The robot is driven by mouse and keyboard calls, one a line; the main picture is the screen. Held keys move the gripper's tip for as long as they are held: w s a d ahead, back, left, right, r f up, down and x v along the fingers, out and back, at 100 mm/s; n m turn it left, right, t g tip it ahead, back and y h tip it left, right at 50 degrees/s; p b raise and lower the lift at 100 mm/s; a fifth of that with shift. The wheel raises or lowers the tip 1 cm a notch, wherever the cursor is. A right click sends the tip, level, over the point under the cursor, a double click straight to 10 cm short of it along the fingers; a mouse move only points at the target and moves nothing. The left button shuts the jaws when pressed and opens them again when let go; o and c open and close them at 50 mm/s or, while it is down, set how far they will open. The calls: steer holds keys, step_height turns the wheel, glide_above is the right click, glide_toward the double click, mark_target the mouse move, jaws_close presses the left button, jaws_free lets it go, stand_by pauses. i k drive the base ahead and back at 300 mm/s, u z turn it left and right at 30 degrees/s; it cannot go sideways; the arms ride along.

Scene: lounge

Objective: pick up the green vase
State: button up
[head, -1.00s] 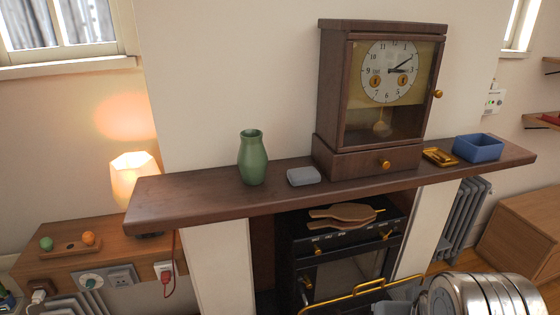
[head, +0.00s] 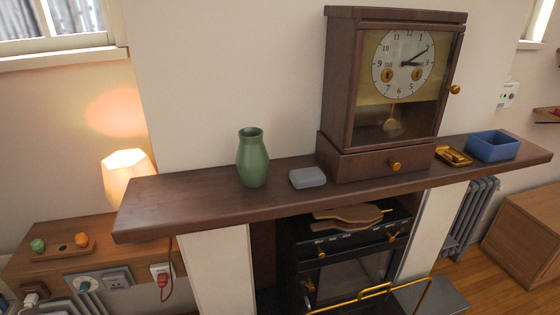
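The green vase (head: 252,158) stands upright on the dark wooden mantel shelf (head: 165,203), left of its middle. Its mouth is open at the top and nothing covers it in the head view. A small grey box (head: 307,178) lies just to its right, with a narrow gap between them. My gripper is not in view.
A tall wooden clock (head: 390,95) stands right of the grey box. A brass object (head: 453,156) and a blue open box (head: 493,147) sit at the shelf's right end. A lit lamp (head: 128,178) stands below left. The shelf left of the vase is clear.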

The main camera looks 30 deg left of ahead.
mark_target(252, 160)
steer(key=z, duration=0.2)
steer(key=k, duration=0.8)
steer(key=u, duration=2.1)
steer(key=i, duration=1)
steer(key=u, duration=0.05)
